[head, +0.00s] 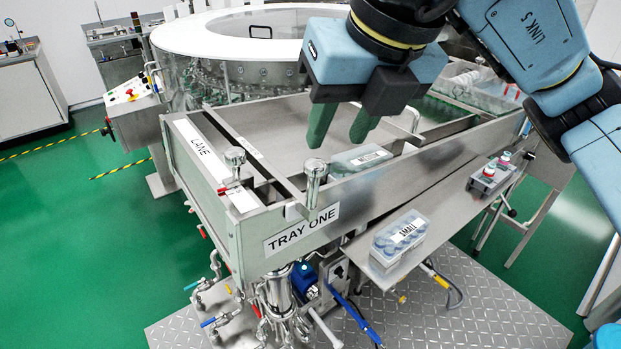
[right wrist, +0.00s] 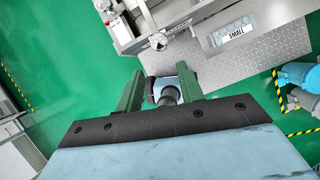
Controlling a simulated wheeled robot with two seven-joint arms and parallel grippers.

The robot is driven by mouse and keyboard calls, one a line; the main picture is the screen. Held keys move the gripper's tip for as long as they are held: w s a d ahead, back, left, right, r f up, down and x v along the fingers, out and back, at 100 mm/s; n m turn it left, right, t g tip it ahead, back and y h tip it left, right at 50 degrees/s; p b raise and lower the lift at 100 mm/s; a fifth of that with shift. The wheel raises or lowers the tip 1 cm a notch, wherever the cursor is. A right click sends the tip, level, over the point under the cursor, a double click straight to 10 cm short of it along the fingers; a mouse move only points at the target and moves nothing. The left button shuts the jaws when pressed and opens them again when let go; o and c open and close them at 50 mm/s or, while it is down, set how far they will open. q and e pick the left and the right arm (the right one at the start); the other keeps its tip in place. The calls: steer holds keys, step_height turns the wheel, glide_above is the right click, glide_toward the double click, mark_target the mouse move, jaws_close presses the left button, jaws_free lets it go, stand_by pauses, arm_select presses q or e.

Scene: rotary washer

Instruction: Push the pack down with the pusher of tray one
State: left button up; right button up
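The pack labelled medium (head: 362,158) lies in the trough of tray one (head: 301,227), in its near right part. An upright round metal handle (head: 314,172) stands at the tray's front end, left of the pack; it looks like the pusher's handle. A similar handle (head: 234,160) stands further left, near the lane label. My right gripper (head: 339,138) is open, its green fingers pointing down above the tray, near the pack and the right handle. It also shows open in the right wrist view (right wrist: 160,82), with a round metal handle (right wrist: 158,41) beyond its fingers. My left gripper is out of view.
A clear pack labelled small (head: 400,240) sits on the side shelf below the tray. A grey holder with capped vials (head: 490,174) stands further along that shelf. The round white-rimmed washer (head: 255,40) is behind. Pipes and hoses hang under the tray's front.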

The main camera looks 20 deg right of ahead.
mark_target(318, 178)
steer(key=p+x, duration=0.1)
steer(key=x, duration=1.2)
steer(key=shift+d+f, duration=0.1)
steer(key=shift+d, duration=0.05)
steer(key=shift+c, duration=0.2)
jaws_close()
